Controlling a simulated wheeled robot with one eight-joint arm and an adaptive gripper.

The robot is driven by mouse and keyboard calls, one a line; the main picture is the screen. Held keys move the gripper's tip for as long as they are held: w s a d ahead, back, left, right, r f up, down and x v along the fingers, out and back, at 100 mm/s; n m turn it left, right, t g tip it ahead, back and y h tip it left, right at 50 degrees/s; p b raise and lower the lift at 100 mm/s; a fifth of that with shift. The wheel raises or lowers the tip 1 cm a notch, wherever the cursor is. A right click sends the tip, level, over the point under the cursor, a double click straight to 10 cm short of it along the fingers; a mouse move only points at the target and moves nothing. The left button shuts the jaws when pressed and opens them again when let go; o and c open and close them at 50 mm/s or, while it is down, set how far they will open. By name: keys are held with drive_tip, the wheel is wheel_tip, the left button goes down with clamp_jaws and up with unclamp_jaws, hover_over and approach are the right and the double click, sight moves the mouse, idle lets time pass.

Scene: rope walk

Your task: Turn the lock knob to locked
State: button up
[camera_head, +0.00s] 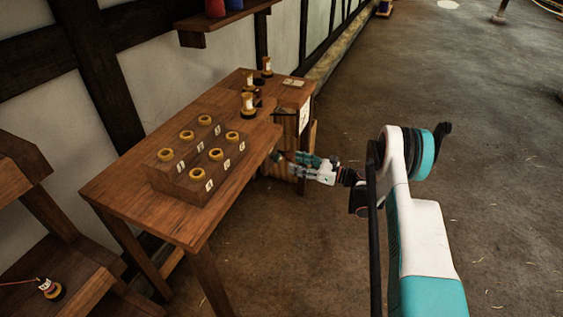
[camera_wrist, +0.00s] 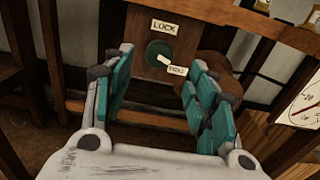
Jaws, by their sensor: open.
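The lock knob (camera_wrist: 153,49) is a dark green disc on a wooden panel in the wrist view. A pale pointer on it slants down and right, toward a small label (camera_wrist: 177,70) whose word I cannot read surely. A label reading LOCK (camera_wrist: 165,27) sits above the knob. My gripper (camera_wrist: 162,60) is open, with one teal finger on each side of the knob in the picture. I see no contact, and the remaining depth is unclear. In the head view my gripper (camera_head: 284,158) is beside the bench's right side; the knob is not distinguishable there.
The wooden bench (camera_head: 130,187) carries a stepped block (camera_head: 176,178) with several yellow-ringed holders. Several spools (camera_head: 248,105) stand at its far end. A shelf (camera_head: 226,22) hangs on the wall. A lower stand (camera_head: 75,255) is at left. The floor (camera_head: 490,150) at right is clear.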

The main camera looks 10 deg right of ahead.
sight(280, 158)
drive_tip(key=b+x, duration=0.2)
drive_tip(key=x, duration=0.5)
drive_tip(key=shift+w+a, duration=0.15)
drive_tip(key=c, duration=1)
